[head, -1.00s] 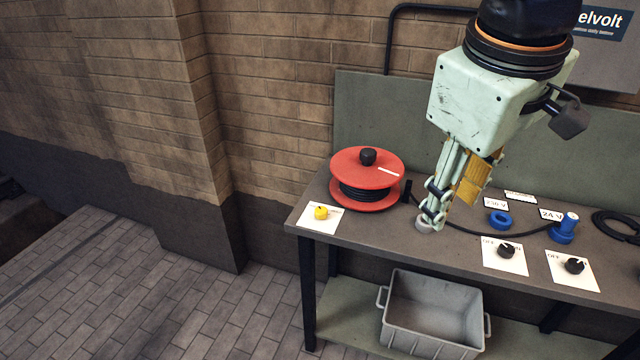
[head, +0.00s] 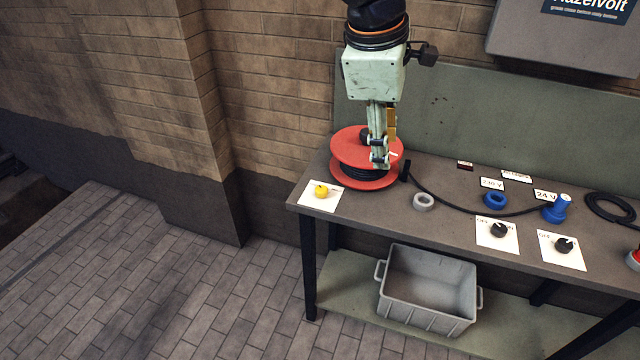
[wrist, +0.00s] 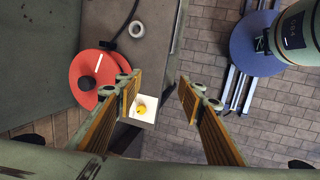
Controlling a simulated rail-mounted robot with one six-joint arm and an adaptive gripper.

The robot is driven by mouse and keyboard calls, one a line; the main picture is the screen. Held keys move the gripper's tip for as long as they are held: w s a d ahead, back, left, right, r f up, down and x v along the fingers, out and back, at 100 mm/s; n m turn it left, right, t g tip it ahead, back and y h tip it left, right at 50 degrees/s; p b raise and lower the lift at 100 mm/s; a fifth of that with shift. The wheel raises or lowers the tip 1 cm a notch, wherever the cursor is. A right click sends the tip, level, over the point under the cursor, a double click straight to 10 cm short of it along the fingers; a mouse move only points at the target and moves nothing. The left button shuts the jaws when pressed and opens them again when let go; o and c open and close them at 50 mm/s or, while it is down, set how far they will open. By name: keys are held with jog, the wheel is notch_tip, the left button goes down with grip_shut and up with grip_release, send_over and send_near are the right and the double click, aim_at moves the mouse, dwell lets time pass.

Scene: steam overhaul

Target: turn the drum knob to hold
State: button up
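The drum knob is a small yellow knob (head: 321,190) on a white plate (head: 330,202) at the left front corner of the bench. It also shows in the wrist view (wrist: 140,109), low between the fingers. The red cable drum (head: 345,150) with black cable stands just behind and to the right of the plate. My gripper (head: 380,160) is in front of or above the drum in the head view, higher than the knob and to its right. In the wrist view my gripper (wrist: 158,90) has its fingers wide apart with nothing between them. The plate's lettering is too small to read.
A grey ring (head: 423,201), a blue ring (head: 495,200) and a blue plug (head: 557,208) are on the bench (head: 450,230). Two black knobs (head: 498,230) (head: 564,245) sit on white plates at the front right. A grey crate (head: 428,290) is on the shelf below.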

jog(key=w+a+f+n+p, duration=0.3)
jog(key=w+a+f+n, duration=0.3)
jog(key=w+a, duration=0.25)
jog(key=n+h+p, duration=0.1)
jog(key=n+p, duration=0.1)
jog(key=n, duration=0.3)
send_over(321, 188)
jog(key=s+a, duration=0.4)
notch_tip(321, 188, down, 8)
jog(key=shift+w+a+f, duration=0.15)
jog(key=shift+a+f, duration=0.15)
jog(key=shift+f, duration=0.15)
jog(key=shift+f, duration=0.15)
jog(key=shift+w+b+x, duration=0.2)
jog(key=shift+b+x, duration=0.75)
jog(key=shift+x, duration=5.85)
jog(key=shift+d, duration=0.2)
jog(key=c, duration=0.8)
jog(key=shift+c, duration=0.2)
